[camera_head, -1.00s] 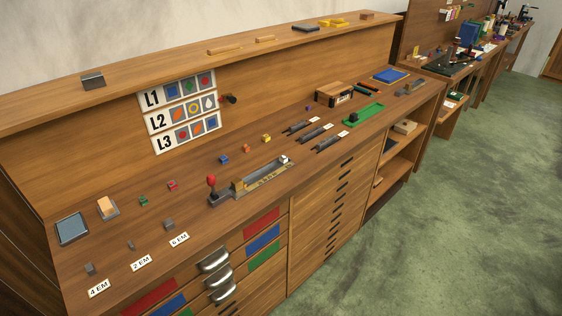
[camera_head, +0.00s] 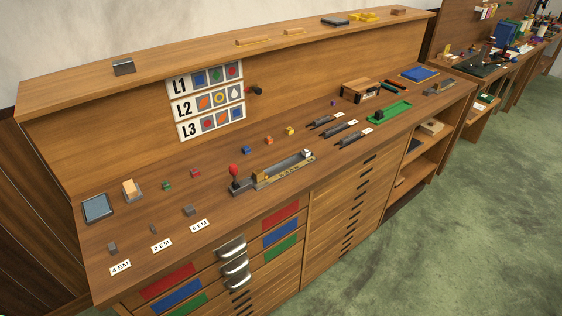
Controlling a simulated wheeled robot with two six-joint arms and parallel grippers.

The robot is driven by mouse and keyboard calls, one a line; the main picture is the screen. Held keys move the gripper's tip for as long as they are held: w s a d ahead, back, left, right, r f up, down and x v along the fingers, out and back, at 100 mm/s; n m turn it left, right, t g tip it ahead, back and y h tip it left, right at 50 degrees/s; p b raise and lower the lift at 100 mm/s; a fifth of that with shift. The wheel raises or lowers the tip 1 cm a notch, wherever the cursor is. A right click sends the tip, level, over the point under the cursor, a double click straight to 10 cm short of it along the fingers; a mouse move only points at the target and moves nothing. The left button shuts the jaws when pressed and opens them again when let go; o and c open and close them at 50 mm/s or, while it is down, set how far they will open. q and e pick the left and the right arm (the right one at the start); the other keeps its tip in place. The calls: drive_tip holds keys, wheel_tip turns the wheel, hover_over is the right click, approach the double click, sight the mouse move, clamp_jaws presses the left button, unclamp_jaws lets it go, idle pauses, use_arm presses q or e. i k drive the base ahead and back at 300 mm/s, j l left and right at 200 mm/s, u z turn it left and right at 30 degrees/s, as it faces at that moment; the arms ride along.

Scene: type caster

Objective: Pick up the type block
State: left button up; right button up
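Several small blocks stand on the wooden bench top; I cannot tell which one is the type block. Coloured ones run in a row: green (camera_head: 166,186), red (camera_head: 195,173), blue (camera_head: 242,151), orange (camera_head: 268,140), yellow (camera_head: 290,131) and a tiny purple one (camera_head: 333,103). Grey blocks stand behind the labels 4 EM (camera_head: 113,248), 2 EM (camera_head: 153,229) and 6 EM (camera_head: 188,210). A long metal caster (camera_head: 283,173) with a red-knobbed lever (camera_head: 233,171) lies near the front edge, with a pale block (camera_head: 307,154) at its right end. Neither gripper is in view.
A sign board (camera_head: 208,103) with rows L1, L2, L3 hangs on the back panel. A blue-grey pad (camera_head: 97,208) and a tan block in a holder (camera_head: 131,188) are at left. Drawers with handles (camera_head: 233,249) face the green floor (camera_head: 440,240), which is open at right.

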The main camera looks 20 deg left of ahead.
sight(289, 131)
drive_tip(key=i+l+u, duration=0.15)
drive_tip(key=i+l, duration=0.35)
drive_tip(key=i+l+u, duration=0.15)
drive_tip(key=i+l, duration=0.35)
